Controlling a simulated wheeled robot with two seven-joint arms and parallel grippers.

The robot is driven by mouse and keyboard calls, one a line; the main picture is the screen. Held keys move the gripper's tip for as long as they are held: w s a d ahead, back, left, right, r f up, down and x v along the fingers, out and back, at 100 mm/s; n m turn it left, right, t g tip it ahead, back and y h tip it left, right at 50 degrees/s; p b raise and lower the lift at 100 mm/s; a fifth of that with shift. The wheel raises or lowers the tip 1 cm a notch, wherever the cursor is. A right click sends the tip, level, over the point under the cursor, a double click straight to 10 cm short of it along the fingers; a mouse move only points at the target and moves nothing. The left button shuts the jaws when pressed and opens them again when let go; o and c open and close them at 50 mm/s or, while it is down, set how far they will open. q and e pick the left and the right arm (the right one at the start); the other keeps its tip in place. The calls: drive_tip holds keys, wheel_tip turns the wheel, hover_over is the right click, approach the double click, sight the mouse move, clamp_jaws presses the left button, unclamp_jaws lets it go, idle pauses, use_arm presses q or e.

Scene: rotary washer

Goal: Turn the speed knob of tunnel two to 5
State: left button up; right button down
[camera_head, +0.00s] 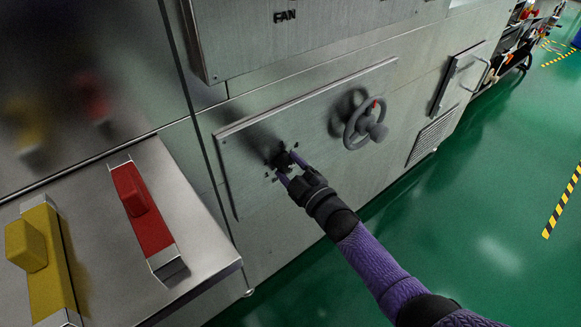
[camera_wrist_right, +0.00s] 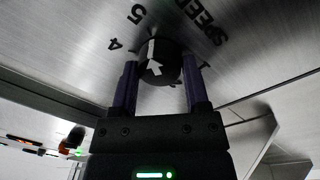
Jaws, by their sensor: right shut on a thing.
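The dark round speed knob (camera_head: 279,158) sits on the steel panel (camera_head: 238,170) at the centre of the head view. My right gripper (camera_head: 289,167) reaches it from the lower right, its purple fingers on either side of it. In the right wrist view the knob (camera_wrist_right: 160,62) is between the two fingers of my right gripper (camera_wrist_right: 158,82), which is shut on it. A white arrow mark shows on the knob's face. The printed 4, 5 and part of the word SPEED show on the panel around it. Other scale marks are hidden. My left gripper is not in view.
A grey handwheel (camera_head: 366,125) with a red mark sticks out to the right of the knob. A steel ledge (camera_head: 195,235) with a red switch (camera_head: 145,215) and a yellow switch (camera_head: 45,260) juts out at the left. Green floor (camera_head: 480,200) lies open at the right.

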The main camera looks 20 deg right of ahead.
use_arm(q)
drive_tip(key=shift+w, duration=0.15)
use_arm(e)
drive_tip(key=shift+c, duration=1.6)
unclamp_jaws()
drive_tip(key=shift+o, duration=1.3)
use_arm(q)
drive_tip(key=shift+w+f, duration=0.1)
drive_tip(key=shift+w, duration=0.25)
